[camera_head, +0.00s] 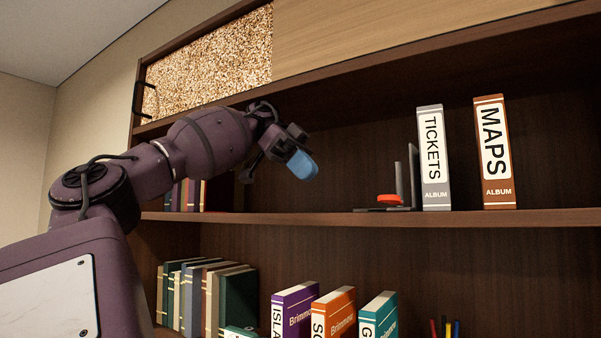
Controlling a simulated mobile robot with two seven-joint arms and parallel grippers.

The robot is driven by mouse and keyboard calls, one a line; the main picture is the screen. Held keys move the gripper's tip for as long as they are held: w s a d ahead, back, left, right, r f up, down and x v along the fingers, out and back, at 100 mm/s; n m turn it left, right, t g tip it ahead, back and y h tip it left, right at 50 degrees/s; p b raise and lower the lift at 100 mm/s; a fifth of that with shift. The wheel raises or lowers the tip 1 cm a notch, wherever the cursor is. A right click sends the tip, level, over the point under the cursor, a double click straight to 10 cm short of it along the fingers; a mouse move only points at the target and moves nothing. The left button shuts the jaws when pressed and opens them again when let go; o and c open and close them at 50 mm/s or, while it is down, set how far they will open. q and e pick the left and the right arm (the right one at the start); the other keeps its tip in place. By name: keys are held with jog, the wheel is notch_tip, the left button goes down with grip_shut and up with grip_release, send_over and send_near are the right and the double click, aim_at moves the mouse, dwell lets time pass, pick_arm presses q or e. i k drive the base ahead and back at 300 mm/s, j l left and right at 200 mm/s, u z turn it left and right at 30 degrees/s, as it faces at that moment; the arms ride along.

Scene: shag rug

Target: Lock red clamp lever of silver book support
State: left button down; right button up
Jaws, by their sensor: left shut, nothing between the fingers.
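The silver book support (401,180) stands on the upper shelf, its upright plates beside the grey TICKETS album (433,158). Its red clamp lever (389,199) sits low at the left end, on the support's flat base. My left gripper (302,165) is shut and empty, with a blue fingertip. In the picture it is up and to the left of the lever, clearly apart from it. My right gripper is not in view.
A brown MAPS album (495,152) stands upright to the right of TICKETS. Books (187,195) stand behind my left arm on the same shelf. Several more books (335,312) fill the lower shelf.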

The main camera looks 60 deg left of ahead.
aim_at(392, 200)
jog(key=k, duration=1)
